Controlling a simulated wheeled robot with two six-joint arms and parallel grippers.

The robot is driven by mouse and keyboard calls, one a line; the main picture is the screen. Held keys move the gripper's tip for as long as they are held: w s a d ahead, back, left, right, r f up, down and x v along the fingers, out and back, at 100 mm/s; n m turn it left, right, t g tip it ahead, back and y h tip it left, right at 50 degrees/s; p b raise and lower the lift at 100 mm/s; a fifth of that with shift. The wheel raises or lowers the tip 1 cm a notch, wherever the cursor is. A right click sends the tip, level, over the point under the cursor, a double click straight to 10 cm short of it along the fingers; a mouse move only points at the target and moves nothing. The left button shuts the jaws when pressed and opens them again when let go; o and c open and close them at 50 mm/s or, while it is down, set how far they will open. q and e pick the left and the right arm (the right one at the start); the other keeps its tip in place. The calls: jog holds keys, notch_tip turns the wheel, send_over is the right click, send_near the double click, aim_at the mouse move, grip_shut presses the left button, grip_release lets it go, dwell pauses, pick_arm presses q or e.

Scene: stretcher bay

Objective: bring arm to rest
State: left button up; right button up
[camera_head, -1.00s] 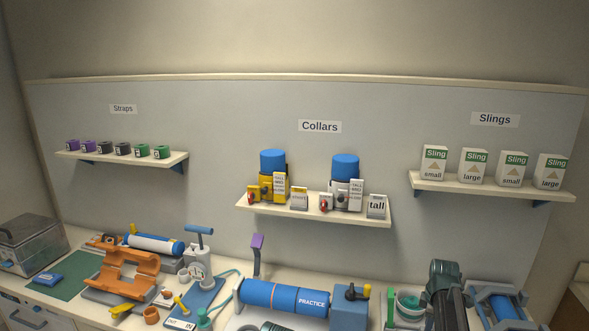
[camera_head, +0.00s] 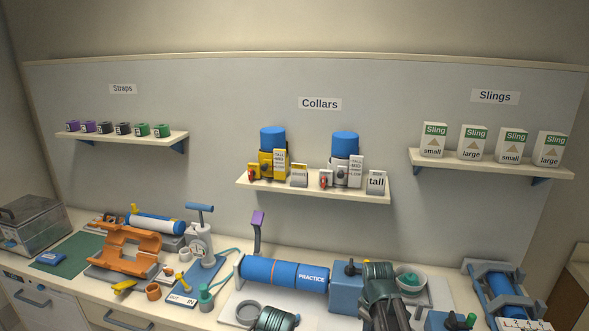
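A dark green-grey arm part (camera_head: 380,285), which seems to be on my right arm, stands in front of the bench at lower right of centre. It covers part of the blue block (camera_head: 346,285) at the end of the blue PRACTICE cylinder (camera_head: 312,277). A similar rounded green-grey part (camera_head: 276,319) shows at the bottom edge beside a grey ring (camera_head: 248,311). I cannot tell whether it is mine. No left gripper fingers are visible.
The bench carries an orange splint-like piece (camera_head: 130,246), a pump on a blue base (camera_head: 200,240), a green bowl (camera_head: 408,280) and a blue roller in a grey frame (camera_head: 502,287). The collar shelf (camera_head: 315,187) hangs above. The wall between shelves and bench is clear.

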jog(key=s+a+f+m+b, duration=0.1)
jog(key=s+a+f+m, duration=0.1)
jog(key=s+a, duration=0.5)
jog(key=s+a+f+m+b, duration=0.1)
jog(key=s+a+m+b, duration=0.1)
jog(key=s+a, duration=0.6)
jog(key=shift+f+m+g+h, duration=0.3)
jog(key=shift+f+m+g, duration=0.05)
jog(key=shift+m+g, duration=0.05)
